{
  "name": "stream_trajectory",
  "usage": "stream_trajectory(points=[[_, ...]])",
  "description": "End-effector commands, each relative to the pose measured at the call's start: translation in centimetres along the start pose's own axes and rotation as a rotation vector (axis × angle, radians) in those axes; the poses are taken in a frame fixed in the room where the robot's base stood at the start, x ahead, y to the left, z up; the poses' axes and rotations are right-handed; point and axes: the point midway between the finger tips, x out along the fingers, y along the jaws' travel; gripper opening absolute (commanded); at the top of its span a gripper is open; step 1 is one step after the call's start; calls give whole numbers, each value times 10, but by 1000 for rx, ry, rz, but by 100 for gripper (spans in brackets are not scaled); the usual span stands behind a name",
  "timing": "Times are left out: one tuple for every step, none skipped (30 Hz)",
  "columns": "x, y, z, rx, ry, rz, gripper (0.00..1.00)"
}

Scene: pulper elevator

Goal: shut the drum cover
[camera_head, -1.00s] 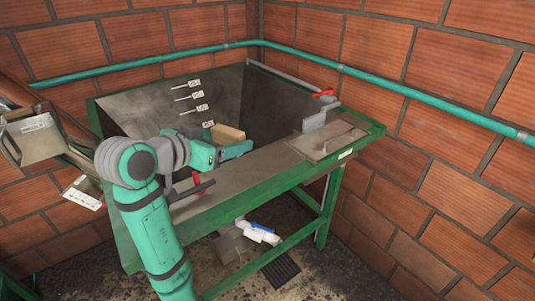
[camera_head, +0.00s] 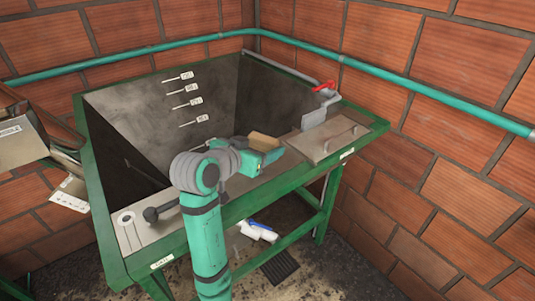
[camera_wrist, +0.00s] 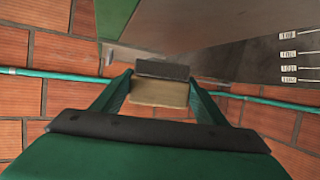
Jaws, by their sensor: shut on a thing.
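My gripper (camera_head: 262,152) is over the front ledge of the green-framed tank. In the wrist view its two green fingers (camera_wrist: 160,86) are shut on a tan block (camera_wrist: 160,94) with a dark strip along its upper edge. The tan block (camera_head: 264,139) also shows just beyond my gripper in the head view. A flat plate with a bar handle (camera_head: 328,139) lies on the ledge to the right of my gripper. A labelled box-like metal part (camera_head: 20,142) is cut off at the left edge. I cannot tell which part is the drum cover.
The green-framed tank (camera_head: 98,210) stands in a brick corner, its inner wall carrying several level labels. A red-handled part (camera_head: 325,87) stands at its right rim. A dark knob (camera_head: 151,214) is on the front ledge. A green pipe (camera_head: 420,97) runs along the walls.

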Motion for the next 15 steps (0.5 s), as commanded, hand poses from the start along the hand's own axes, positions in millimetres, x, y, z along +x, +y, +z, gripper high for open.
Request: stream_trajectory(points=[[1,0,1,0,0,0,45],[2,1,2,0,0,-1,45],[4,1,4,-1,0,-1,45],[5,2,5,-1,-1,-1,45],[7,2,7,-1,-1,-1,45],[9,3,10,-2,-1,-2,45],[11,3,14,-3,-2,-3,45],[12,2,19,-5,-2,-3,45],[14,1,25,-6,-3,-4,45],[15,1,28,-5,-2,-6,45],[16,0,32,-6,-1,-6,45],[18,0,36,-5,-2,-6,45],[19,1,37,-5,-1,-6,45],[19,1,38,-4,-1,-6,45],[19,0,38,-3,0,-7,45]])
